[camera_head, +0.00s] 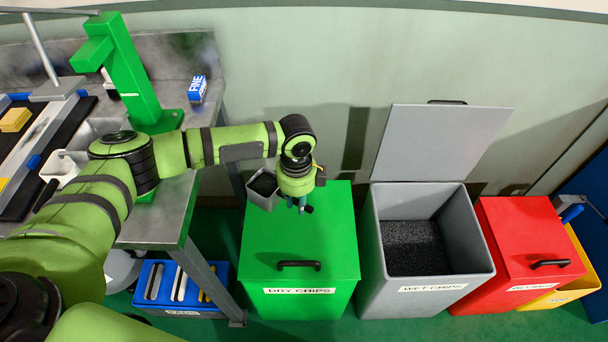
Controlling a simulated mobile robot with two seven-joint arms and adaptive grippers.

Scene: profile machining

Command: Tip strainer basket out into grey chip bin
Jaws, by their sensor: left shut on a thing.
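The strainer basket (257,198) is a small grey open-topped box with dark material inside. It hangs just left of my left gripper (300,206), above the left back part of the green bin. My left gripper points down and is shut on the basket; the grip point itself is mostly hidden by the wrist. The basket looks roughly upright or slightly tilted. The grey chip bin (421,288), labelled "WET CHIPS", stands to the right of the gripper. Its lid (440,142) is raised at the back, and dark chips lie inside. My right gripper is not in view.
The green "DRY CHIPS" bin (301,249) is closed, directly below my left gripper. A closed red bin (525,245) and a yellow bin (575,284) stand right of the grey one. A metal bench (170,217) with a green stand (131,70) is at left.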

